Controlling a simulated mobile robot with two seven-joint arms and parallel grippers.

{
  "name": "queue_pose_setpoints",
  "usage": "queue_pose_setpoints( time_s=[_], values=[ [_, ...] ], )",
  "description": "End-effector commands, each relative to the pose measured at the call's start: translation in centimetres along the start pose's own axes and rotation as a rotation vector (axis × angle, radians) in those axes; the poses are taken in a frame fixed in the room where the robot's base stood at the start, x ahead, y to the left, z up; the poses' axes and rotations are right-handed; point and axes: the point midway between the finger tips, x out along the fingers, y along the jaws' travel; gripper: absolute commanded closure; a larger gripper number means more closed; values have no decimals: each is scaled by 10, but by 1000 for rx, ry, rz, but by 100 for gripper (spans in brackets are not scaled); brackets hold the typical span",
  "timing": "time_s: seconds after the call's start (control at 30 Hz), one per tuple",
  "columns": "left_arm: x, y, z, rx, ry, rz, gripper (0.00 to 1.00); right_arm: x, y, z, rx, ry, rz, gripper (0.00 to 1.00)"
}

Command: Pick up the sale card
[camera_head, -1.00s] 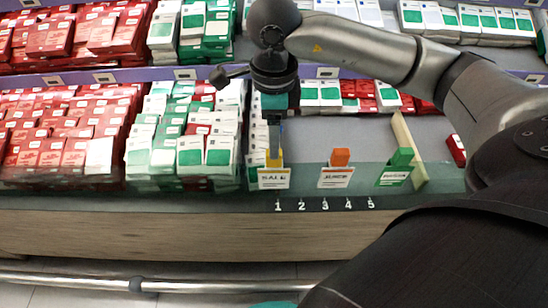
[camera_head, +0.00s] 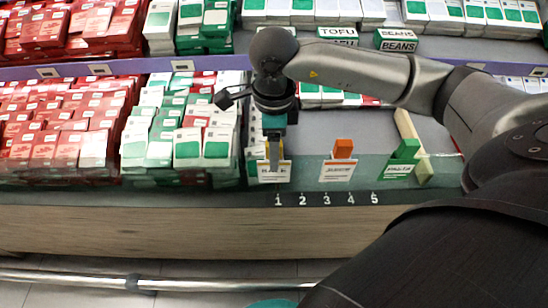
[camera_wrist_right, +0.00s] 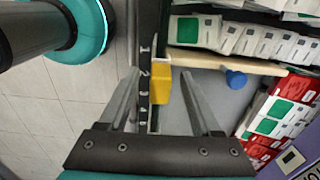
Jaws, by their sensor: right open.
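The sale card (camera_head: 270,178) is a small white card with dark print, standing at the shelf's front edge above the number 1. My right gripper (camera_head: 274,166) points down over the card. In the right wrist view my right gripper (camera_wrist_right: 163,75) is open, with one finger on each side of the yellow block and visible gaps. My left gripper is out of view.
A pale wooden divider (camera_head: 411,140) is beside the green one. White-green boxes (camera_head: 188,150) and red boxes (camera_head: 68,150) fill the shelf to the left.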

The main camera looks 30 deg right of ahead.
Motion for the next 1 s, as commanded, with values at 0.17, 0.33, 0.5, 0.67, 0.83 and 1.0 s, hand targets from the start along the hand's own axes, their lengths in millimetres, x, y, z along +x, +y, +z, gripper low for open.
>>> queue_pose_setpoints(
  time_s=[0.17, 0.33, 0.5, 0.67, 0.83, 1.0],
  values=[
    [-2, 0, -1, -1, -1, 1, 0, 2, 0, 0, -1, 0, 0, 35],
    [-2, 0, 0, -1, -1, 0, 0, 2, 0, 0, -1, 0, 0, 42],
    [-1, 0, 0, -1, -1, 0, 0, 1, 0, 0, -1, 0, 0, 61],
    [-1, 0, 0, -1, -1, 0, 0, 1, 0, 0, -1, 0, 0, 79],
    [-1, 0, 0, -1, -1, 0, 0, 1, 0, 0, 0, 0, 0, 98],
    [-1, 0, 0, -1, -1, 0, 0, 1, 0, 0, 0, 0, -1, 100]
  ],
)
